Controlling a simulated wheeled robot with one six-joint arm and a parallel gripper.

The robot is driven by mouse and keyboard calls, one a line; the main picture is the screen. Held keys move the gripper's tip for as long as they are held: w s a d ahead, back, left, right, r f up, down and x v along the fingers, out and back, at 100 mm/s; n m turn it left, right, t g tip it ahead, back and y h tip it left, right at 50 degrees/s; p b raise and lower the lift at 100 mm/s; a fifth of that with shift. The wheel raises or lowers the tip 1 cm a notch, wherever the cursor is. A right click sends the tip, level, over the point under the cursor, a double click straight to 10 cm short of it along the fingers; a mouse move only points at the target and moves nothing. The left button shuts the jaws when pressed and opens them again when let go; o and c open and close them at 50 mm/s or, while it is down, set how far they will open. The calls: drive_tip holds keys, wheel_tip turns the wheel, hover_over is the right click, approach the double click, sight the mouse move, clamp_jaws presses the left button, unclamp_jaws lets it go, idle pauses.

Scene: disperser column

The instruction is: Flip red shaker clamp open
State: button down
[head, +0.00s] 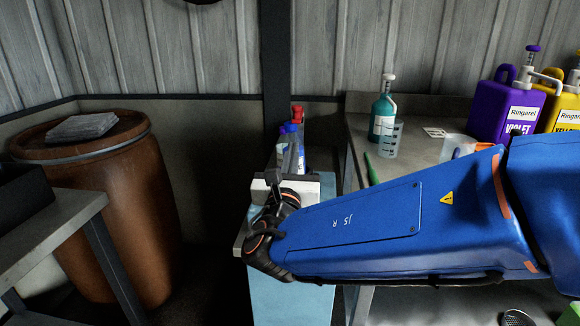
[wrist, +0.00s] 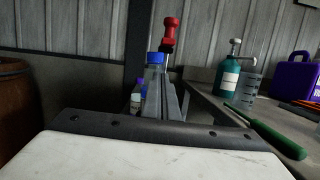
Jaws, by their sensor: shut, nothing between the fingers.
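The red clamp handle (wrist: 170,36) stands upright on a thin stem in the wrist view, ahead of my gripper. In the head view its red top (head: 297,113) shows at the far end of the light blue cabinet (head: 290,285), with its lower part hidden. My gripper (wrist: 168,88) has its grey fingers together and empty, pointing at the clamp from the near side. In the head view my gripper (head: 293,143) is partly hidden by my wrist.
A teal pump bottle (head: 383,112), a clear measuring cup (head: 390,139) and a violet canister (head: 507,112) stand on the right bench. A green tool (wrist: 265,130) lies near its edge. A brown barrel (head: 100,220) stands left. A dark post (head: 276,60) rises behind the clamp.

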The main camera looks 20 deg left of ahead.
sight(298, 110)
drive_tip(key=shift+r, duration=2)
drive_tip(key=shift+r, duration=0.1)
